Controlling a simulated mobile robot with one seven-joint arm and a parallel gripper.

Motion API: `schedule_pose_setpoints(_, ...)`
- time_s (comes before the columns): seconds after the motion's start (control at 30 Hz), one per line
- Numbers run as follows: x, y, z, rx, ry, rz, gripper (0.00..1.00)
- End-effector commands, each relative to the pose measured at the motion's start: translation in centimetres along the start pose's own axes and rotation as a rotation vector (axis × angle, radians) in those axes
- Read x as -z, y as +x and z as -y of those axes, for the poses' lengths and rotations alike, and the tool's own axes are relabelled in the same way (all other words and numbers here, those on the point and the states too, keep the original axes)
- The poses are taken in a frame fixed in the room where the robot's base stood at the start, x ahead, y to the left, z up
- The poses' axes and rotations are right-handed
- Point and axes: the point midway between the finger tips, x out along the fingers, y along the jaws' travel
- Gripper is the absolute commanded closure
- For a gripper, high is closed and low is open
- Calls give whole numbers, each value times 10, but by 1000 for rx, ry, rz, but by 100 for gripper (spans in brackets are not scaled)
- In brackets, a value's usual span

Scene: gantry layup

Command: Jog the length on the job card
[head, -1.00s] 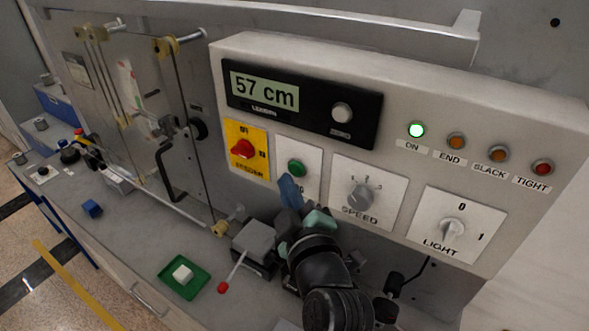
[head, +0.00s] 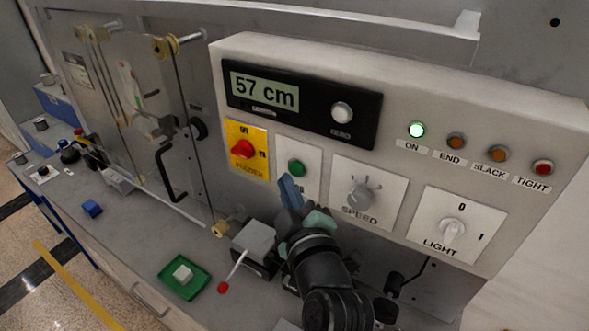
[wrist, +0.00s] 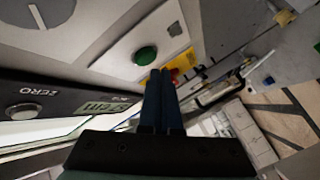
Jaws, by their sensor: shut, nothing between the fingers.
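The length display (head: 264,91) in the head view reads 57 cm. The green button (head: 296,168) sits on a white plate below it and also shows in the wrist view (wrist: 145,55). My gripper (head: 287,182) is shut and empty, its blue fingers in front of the lower part of that plate. They hide part of its label. In the wrist view the shut fingertips (wrist: 161,72) appear just beside the green button. I cannot tell whether they touch the panel. The job card cannot be made out for certain; a small printed plate (head: 77,68) at far left is too small to read.
A red rotary switch (head: 243,149) on a yellow plate is left of the button. The SPEED knob (head: 362,191) and LIGHT knob (head: 452,230) are to the right. A red-tipped lever (head: 223,287) and green tray (head: 169,279) are below.

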Motion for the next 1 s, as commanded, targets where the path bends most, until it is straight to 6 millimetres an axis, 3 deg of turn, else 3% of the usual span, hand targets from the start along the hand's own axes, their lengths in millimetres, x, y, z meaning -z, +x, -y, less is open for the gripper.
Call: schedule_pose_setpoints(1.0, -5, 6, -4, 0, 0, 0, 100)
